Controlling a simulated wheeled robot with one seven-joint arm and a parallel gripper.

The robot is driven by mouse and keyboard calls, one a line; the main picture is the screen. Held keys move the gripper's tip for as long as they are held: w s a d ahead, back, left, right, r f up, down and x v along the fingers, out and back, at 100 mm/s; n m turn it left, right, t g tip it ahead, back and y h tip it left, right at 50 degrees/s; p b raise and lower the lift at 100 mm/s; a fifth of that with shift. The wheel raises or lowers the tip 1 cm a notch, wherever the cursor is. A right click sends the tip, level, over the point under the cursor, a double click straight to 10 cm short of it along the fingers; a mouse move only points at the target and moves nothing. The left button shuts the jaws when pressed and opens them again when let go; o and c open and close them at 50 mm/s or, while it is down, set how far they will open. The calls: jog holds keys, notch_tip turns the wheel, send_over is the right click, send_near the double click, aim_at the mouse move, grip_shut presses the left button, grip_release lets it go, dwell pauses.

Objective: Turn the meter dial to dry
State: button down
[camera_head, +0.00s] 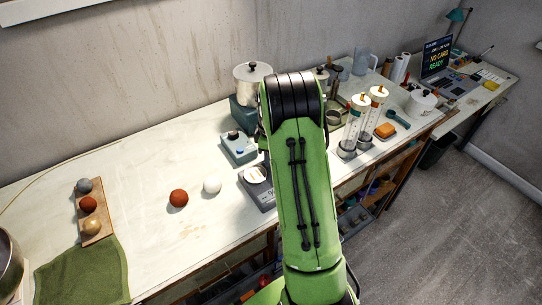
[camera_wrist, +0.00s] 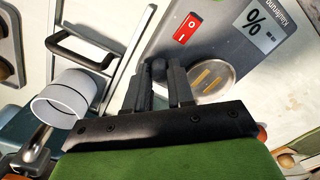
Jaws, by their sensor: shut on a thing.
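The grey meter (camera_wrist: 225,35) fills the upper right of the wrist view, with a red switch (camera_wrist: 187,28), a percent panel (camera_wrist: 262,22) and a round plate with two brass strips (camera_wrist: 212,78). Its dark dial (camera_wrist: 158,68) shows between the fingers, mostly hidden. My gripper (camera_wrist: 159,82) is shut on this dial, fingers pointing down at the meter's face. The dial's pointer and any "dry" mark cannot be read. In the head view, the meter (camera_head: 262,197) shows left of my green arm, which hides my gripper.
A blue-grey box with a knob (camera_head: 238,148) stands just behind the meter. A white ball (camera_head: 212,185) and a brown ball (camera_head: 178,198) lie to its left. Glass cylinders (camera_head: 352,125) stand right of my arm.

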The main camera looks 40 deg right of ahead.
jog(key=c, duration=1.3)
grip_release()
jog(key=shift+o, duration=0.2)
notch_tip(320, 180, up, 16)
jog(key=p, duration=0.2)
jog(key=shift+a, duration=0.1)
jog(key=s+a+r+m+t, duration=0.35)
jog(key=s+a+r, duration=0.6)
jog(key=a, duration=0.45)
jog(key=s+a+f+m+t, duration=0.1)
jog(key=s+a+m, duration=0.1)
jog(key=s, duration=0.5)
jog(key=s+a+f+m+t, duration=0.1)
jog(key=s+a+f+m, duration=0.1)
jog(key=s+a, duration=0.2)
jog(key=s, duration=0.3)
jog(key=shift+s+a+f, duration=0.15)
jog(key=shift+s+f, duration=0.05)
jog(key=shift+s, duration=0.05)
